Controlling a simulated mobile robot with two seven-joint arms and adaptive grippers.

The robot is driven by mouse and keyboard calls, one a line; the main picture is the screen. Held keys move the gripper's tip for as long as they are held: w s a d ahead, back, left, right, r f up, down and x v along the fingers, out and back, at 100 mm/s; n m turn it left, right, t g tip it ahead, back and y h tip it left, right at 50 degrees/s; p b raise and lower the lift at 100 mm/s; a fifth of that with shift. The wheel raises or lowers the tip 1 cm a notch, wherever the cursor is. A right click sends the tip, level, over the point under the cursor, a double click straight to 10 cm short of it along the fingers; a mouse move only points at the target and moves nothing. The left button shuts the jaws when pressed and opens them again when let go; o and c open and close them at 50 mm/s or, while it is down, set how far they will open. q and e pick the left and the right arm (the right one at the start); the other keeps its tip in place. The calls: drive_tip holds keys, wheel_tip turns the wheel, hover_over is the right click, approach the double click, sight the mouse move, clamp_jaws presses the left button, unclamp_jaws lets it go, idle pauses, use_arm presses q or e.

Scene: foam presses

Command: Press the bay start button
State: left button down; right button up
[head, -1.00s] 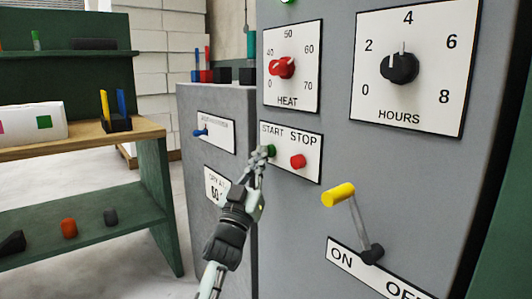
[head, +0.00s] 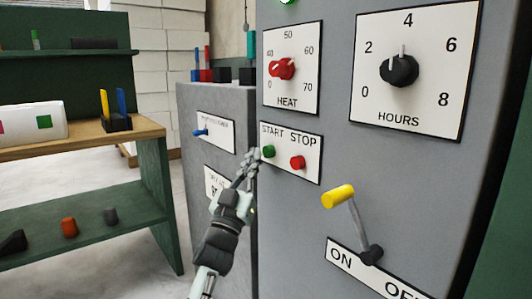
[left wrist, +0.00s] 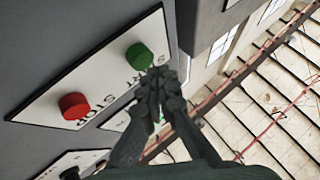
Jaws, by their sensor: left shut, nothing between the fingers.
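The green START button (head: 268,151) sits on a white plate (head: 307,172) on the grey cabinet front, left of the red STOP button (head: 297,162). My left gripper (head: 250,157) is shut and empty, just left of and slightly below the green button, with a small gap between them. In the left wrist view the green button (left wrist: 139,56) is just beyond my shut fingertips (left wrist: 158,78), and the red button (left wrist: 74,105) lies to the left. I do not see my right gripper.
The cabinet also carries a red HEAT knob (head: 281,69), a black HOURS knob (head: 399,69) and a yellow-handled lever (head: 339,196). A lower grey cabinet (head: 200,110) with a blue switch (head: 200,132) stands left. A green shelf bench (head: 90,215) is further left.

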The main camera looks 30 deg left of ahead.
use_arm(q)
drive_tip(key=s, duration=0.1)
drive_tip(key=s+a+p, duration=0.1)
drive_tip(key=s, duration=0.1)
drive_tip(key=s+a, duration=0.1)
drive_tip(key=shift+s, duration=0.35)
idle(0.8)
